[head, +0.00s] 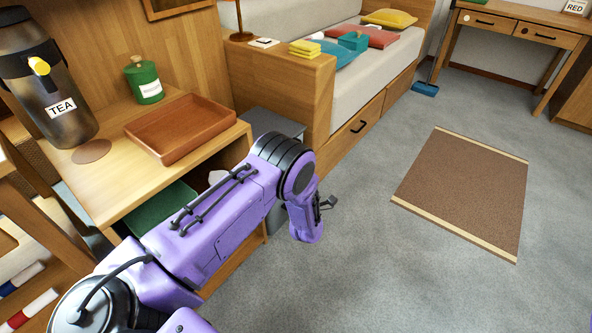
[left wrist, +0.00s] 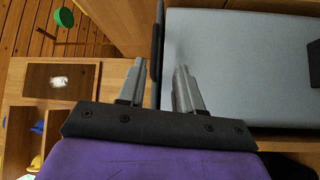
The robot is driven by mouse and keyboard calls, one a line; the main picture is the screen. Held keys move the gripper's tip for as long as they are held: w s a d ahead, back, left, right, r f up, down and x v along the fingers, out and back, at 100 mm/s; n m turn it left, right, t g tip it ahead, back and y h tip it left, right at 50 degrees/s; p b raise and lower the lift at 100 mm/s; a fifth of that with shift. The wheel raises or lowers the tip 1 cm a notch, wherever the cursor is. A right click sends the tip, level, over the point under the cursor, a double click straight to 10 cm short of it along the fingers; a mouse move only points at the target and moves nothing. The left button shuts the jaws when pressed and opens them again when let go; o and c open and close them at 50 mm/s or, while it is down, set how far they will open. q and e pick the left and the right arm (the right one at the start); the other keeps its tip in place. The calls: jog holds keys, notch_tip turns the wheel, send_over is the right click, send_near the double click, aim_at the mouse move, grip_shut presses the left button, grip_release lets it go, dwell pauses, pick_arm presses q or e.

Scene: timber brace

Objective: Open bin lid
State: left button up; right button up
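The bin is a blue-grey box beside the wooden cabinet. Part of its lid (head: 272,122) shows behind my left arm in the head view. In the left wrist view the flat grey lid (left wrist: 240,65) fills the right side, with a dark strip (left wrist: 158,45) along its left edge. My left gripper (left wrist: 161,68) is open, with a clear gap between its fingers. The strip's lower end lies between them in the picture; I cannot tell whether they touch it. In the head view my arm hides the bin's front, and I cannot make out the fingertips.
The cabinet (head: 105,195) with a tray (head: 182,128), a green canister (head: 143,80) and a tea urn (head: 45,80) stands left of the bin. A sofa bed (head: 285,75) stands behind it. The floor around the brown rug (head: 465,190) is clear.

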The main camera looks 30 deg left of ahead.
pick_arm(q)
jog(key=shift+n, duration=0.5)
jog(key=b+x, duration=0.1)
jog(key=x, duration=0.2)
jog(key=b+x, duration=0.1)
jog(key=x, duration=0.3)
jog(key=b+x, duration=0.1)
jog(key=x, duration=0.3)
jog(key=shift+w+r, duration=0.15)
jog(key=shift+r, duration=0.25)
jog(key=shift+d, duration=0.1)
grip_shut()
